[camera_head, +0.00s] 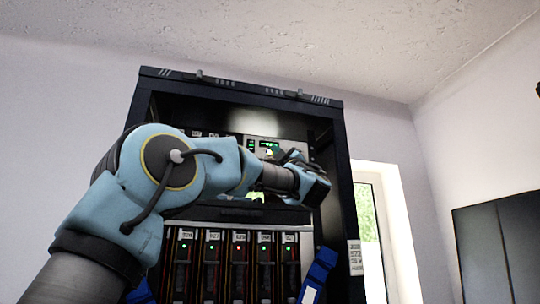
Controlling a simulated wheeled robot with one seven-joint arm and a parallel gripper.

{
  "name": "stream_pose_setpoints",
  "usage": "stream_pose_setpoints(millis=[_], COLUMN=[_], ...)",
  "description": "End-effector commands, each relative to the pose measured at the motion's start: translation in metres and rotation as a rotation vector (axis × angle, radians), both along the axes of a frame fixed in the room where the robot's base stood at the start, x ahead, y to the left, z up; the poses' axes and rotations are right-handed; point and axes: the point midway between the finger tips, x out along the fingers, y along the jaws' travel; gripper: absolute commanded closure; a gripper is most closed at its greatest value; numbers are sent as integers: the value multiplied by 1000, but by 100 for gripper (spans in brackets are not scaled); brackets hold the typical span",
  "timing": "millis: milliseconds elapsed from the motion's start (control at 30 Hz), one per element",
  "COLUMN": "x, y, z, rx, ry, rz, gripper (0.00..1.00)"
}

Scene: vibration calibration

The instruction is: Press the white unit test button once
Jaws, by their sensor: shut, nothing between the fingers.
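A pale unit (262,144) with a green lit display sits in the upper part of the dark rack, partly covered by my arm. It looks like the white unit, but I cannot make out its test button, which may be hidden behind my arm or too small to see. My gripper (316,187) is a dark shape at the end of my arm, in front of the rack's right side and just below and right of the pale unit. It is shut and holds nothing. Its fingertips are not clear, and I cannot tell whether it touches anything.
The dark rack (240,88) stands against a white wall. Blue handles or straps (318,272) stick out at the lower right. A window (370,225) and a dark panel (500,245) are to the right.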

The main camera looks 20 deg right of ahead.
Motion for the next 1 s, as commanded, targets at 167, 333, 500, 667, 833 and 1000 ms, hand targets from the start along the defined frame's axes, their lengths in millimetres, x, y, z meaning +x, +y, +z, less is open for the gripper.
stream_pose_setpoints(millis=[167,333,500,667,833,1000], x=[0,-2,-12,-28,-43,-51], y=[0,0,2,3,5,6], z=[0,0,-1,-3,-2,0], rx=[1,0,-1,0,0,0], ry=[0,0,-1,-1,-1,0], rz=[1,0,0,-1,-1,0], gripper=[100,100,100,100,100,100])
